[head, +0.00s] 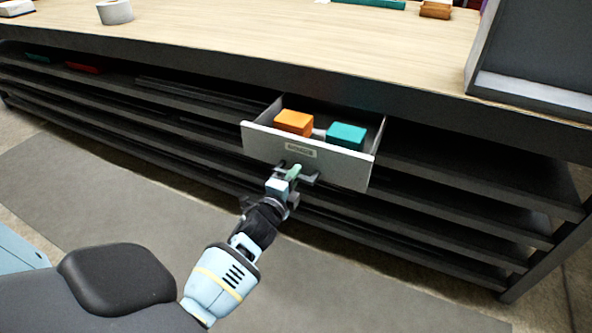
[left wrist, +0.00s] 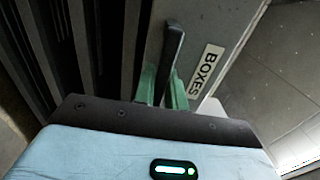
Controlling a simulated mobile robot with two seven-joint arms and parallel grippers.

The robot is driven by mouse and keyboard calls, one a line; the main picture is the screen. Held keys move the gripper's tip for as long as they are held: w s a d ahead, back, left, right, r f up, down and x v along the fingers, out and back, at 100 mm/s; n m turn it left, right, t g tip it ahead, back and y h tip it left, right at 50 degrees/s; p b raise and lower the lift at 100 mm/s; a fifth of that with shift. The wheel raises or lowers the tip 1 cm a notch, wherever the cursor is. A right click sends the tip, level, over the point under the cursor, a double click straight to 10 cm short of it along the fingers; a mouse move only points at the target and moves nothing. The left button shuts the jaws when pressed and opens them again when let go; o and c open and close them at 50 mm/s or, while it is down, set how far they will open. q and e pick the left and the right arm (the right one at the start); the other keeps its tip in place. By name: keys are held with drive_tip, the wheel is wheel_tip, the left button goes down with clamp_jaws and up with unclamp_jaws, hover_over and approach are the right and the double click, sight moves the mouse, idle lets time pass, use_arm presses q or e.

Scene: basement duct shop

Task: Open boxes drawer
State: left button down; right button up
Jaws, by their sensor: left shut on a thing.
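The boxes drawer (head: 350,172) is a grey drawer under the workbench top. It stands pulled out, with an orange box (head: 293,122) and a teal box (head: 346,135) inside. Its front bears a label, which reads BOXES in the left wrist view (left wrist: 206,71). My left gripper (head: 295,172) is at the drawer front, below the label. In the left wrist view its green fingers (left wrist: 163,88) are shut on the dark drawer handle (left wrist: 173,50). My right gripper is in neither view.
The wooden workbench top (head: 240,40) carries a tape roll (head: 115,12) and a dark panel-like object (head: 535,50) at right. Dark open shelves (head: 450,205) run below it. A grey mat (head: 110,190) covers clear floor in front.

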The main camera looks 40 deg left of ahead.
use_arm(q)
drive_tip(key=shift+s+d, duration=0.2)
drive_tip(key=shift+s, duration=0.5)
drive_tip(key=c, duration=1.5)
unclamp_jaws()
drive_tip(key=shift+o, duration=0.3)
drive_tip(key=p+v, duration=0.1)
drive_tip(key=v, duration=0.6)
drive_tip(key=shift+s, duration=0.4)
